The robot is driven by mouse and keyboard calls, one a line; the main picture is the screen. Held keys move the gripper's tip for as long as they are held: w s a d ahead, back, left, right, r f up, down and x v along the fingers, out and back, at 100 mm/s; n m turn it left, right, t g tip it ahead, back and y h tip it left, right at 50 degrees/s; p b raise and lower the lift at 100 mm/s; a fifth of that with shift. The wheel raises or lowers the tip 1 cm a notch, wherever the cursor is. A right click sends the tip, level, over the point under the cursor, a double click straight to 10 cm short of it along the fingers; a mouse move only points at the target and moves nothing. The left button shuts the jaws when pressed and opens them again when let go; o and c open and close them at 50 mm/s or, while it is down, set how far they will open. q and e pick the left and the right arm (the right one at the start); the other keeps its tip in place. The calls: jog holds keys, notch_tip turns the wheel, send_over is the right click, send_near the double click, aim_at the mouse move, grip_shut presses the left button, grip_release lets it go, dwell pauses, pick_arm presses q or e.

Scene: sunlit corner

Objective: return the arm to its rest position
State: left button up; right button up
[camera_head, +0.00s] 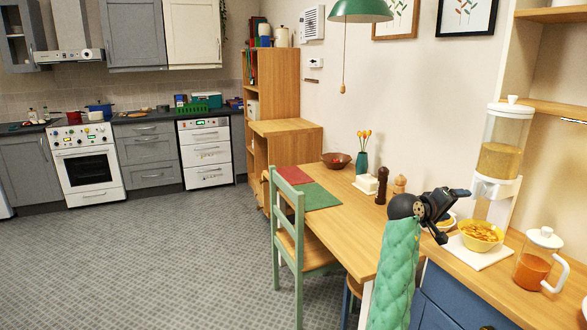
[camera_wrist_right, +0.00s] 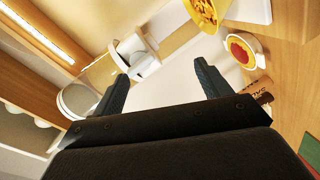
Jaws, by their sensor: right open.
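My right gripper (camera_head: 458,197) is black, at the end of my arm in a green quilted sleeve. It is raised over the wooden counter, in front of the cereal dispenser (camera_head: 500,160). In the right wrist view the gripper (camera_wrist_right: 163,75) has its two fingers wide apart, with nothing between them. The dispenser (camera_wrist_right: 95,85) shows beyond the left finger. My left gripper is not in view.
A yellow bowl of cereal (camera_head: 481,235) stands on a white board (camera_head: 487,254). A glass jug (camera_head: 540,262) with orange drink is at right. A pepper mill (camera_head: 382,186) and butter dish (camera_head: 366,184) stand on the table. A green chair (camera_head: 296,240) is left; open floor lies beyond.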

jog(key=s+a+m+t+y, duration=0.2)
jog(key=a+m+t+y, duration=0.15)
jog(key=a+y, duration=0.55)
jog(key=s+a+f+n+y+p, duration=0.25)
jog(key=s+a+f+y, duration=0.25)
jog(key=s+a+f, duration=0.75)
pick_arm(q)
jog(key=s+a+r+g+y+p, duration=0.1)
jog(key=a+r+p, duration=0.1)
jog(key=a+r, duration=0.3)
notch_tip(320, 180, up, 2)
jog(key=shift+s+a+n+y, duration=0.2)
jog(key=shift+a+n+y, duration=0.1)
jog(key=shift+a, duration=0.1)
pick_arm(e)
jog(key=s+a+f+n+g, duration=0.1)
jog(key=s+a+f+g, duration=0.1)
jog(key=s+f, duration=0.7)
jog(key=s+a+f+n+g+y, duration=0.1)
jog(key=s+a+f+g, duration=0.2)
jog(key=s+f, duration=0.6)
jog(key=s+a+f+n+g+y, duration=0.1)
jog(key=s+a+f+g, duration=0.2)
jog(key=s+f, duration=0.5)
jog(key=s+a, duration=0.1)
jog(key=s, duration=0.9)
jog(key=shift+s+a+f, duration=0.2)
jog(key=shift+s+f, duration=0.2)
